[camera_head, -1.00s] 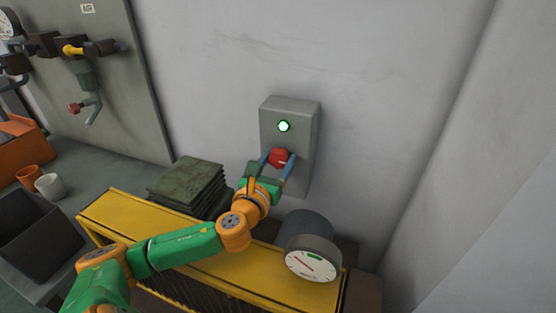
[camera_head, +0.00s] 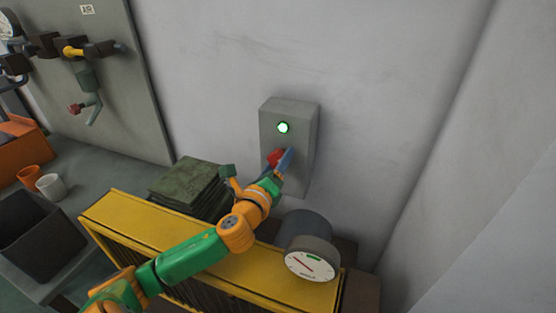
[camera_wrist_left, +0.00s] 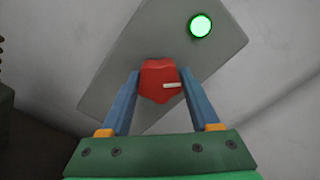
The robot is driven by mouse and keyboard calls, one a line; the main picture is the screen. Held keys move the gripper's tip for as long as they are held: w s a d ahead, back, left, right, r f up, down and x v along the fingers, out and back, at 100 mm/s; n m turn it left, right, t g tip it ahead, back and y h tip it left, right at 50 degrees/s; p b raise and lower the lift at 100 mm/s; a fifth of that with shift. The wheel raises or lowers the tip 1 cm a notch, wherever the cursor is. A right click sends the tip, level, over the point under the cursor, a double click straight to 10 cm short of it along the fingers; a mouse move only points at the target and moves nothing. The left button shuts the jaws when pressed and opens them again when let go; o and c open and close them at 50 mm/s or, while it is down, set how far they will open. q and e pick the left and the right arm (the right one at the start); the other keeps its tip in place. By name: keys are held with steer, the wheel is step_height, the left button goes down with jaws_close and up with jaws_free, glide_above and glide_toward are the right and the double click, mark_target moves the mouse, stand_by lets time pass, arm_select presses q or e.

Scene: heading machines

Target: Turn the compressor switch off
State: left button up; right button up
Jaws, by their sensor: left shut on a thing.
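The compressor switch is a grey wall box (camera_head: 300,120) with a lit green lamp (camera_head: 283,127) at the top and a red knob (camera_head: 274,157) below it. My left gripper (camera_head: 281,158) is shut on the red knob, its blue fingers partly hiding it in the head view. In the left wrist view the fingers (camera_wrist_left: 160,82) stand on both sides of the knob (camera_wrist_left: 158,80). A white mark on the knob points right there. The box (camera_wrist_left: 130,75) looks tilted in that view and the lamp (camera_wrist_left: 201,25) glows green. My right gripper is not in view.
A yellow-topped unit (camera_head: 130,211) lies under my left arm. A round gauge (camera_head: 308,264) stands right of the arm. Dark stacked plates (camera_head: 187,180), cups (camera_head: 50,186) and a dark bin (camera_head: 35,235) are to the left. The wall right of the box is bare.

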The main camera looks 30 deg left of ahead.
arm_select(q)
steer(key=n, duration=0.4)
steer(key=shift+r+n+p, duration=0.2)
steer(key=shift+n+p, duration=0.1)
steer(key=shift+r+n+p, duration=0.1)
steer(key=shift+n+p, duration=0.25)
steer(key=shift+n, duration=1.65)
steer(key=o, duration=1.3)
steer(key=shift+w, duration=0.1)
steer(key=shift+o, duration=0.3)
steer(key=shift+w, duration=0.1)
steer(key=b+v, duration=0.1)
steer(key=v, duration=0.6)
steer(key=shift+b, duration=0.4)
